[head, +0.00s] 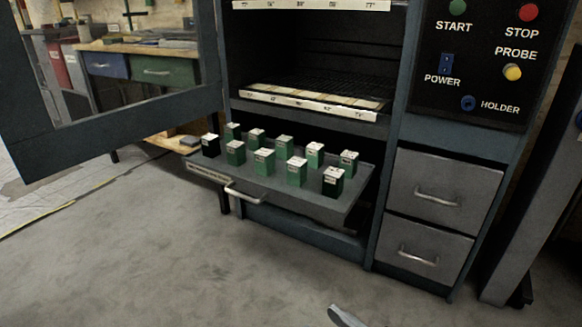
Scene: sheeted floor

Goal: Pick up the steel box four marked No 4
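Several small upright green boxes with pale labelled tops stand in loose rows on a pulled-out grey drawer tray (213,169) in the head view. Among them are a dark box (210,146) at the left end, a mid-green box (264,163) near the middle and a dark green box (333,183) at the front right. The markings on their tops are too small to read, so I cannot tell which is No 4. No gripper is clearly visible. A small grey piece (343,316) shows at the bottom edge; I cannot tell what it is.
The tray has a front handle (243,193) and sticks out of a blue-grey cabinet. An open cabinet door (110,125) is at the left. Two closed drawers (445,187) and a control panel (490,90) are at the right. The floor (190,260) in front is clear.

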